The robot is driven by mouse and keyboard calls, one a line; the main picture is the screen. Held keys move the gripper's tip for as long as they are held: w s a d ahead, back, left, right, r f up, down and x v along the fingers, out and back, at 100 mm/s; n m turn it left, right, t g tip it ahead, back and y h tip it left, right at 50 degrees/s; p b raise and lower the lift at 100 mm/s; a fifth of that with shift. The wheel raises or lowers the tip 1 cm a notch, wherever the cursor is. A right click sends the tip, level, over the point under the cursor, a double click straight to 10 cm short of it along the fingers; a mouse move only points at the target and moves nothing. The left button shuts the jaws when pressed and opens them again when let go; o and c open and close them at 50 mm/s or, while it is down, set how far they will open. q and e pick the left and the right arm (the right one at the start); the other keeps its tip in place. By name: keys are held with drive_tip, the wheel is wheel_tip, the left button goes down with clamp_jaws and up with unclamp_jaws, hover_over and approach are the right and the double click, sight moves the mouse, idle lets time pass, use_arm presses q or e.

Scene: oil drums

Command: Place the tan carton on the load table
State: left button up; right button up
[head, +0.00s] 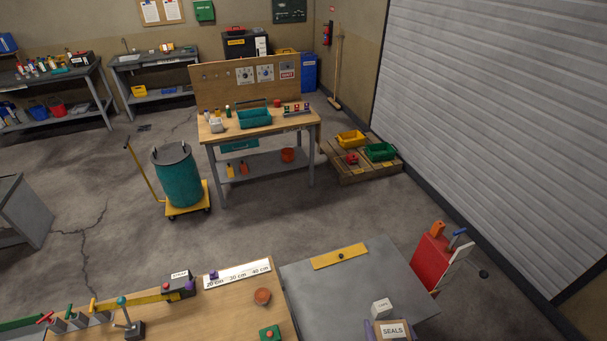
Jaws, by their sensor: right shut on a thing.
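The tan carton (392,331), with a white SEALS label, is at the bottom edge of the head view, partly cut off. My right gripper (389,327) is shut on it, with purple fingers at its sides. The carton shows over the near part of a grey-topped table (325,296), which looks like the load table. I cannot tell whether the carton touches the table top. My left gripper is not in view.
A small white box (381,308) sits just behind the carton. A yellow strip (340,256) lies at the table's far edge. A red holder (430,258) with tools stands right. The wooden bench (235,309) adjoins left. The grey top's middle is clear.

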drive_tip(key=s+a+r+n+g+y, duration=0.15)
drive_tip(key=a+r+n+y, duration=0.25)
drive_tip(key=a+r, duration=0.45)
drive_tip(key=w+a+r+n+g+y, duration=0.15)
drive_tip(key=a+r+n+y, duration=0.35)
drive_tip(key=r, duration=0.7)
drive_tip(key=shift+w+a+f+n+g+y, duration=1.6)
drive_tip(key=shift+a+f+g, duration=0.5)
drive_tip(key=shift+a+f, duration=0.5)
wheel_tip(320, 180, up, 10)
drive_tip(key=w+a+m+t+h, duration=0.2)
drive_tip(key=m+t+h, duration=0.5)
drive_tip(key=m+h, duration=0.5)
drive_tip(key=shift+w+r, duration=0.15)
drive_tip(key=shift+r, duration=0.05)
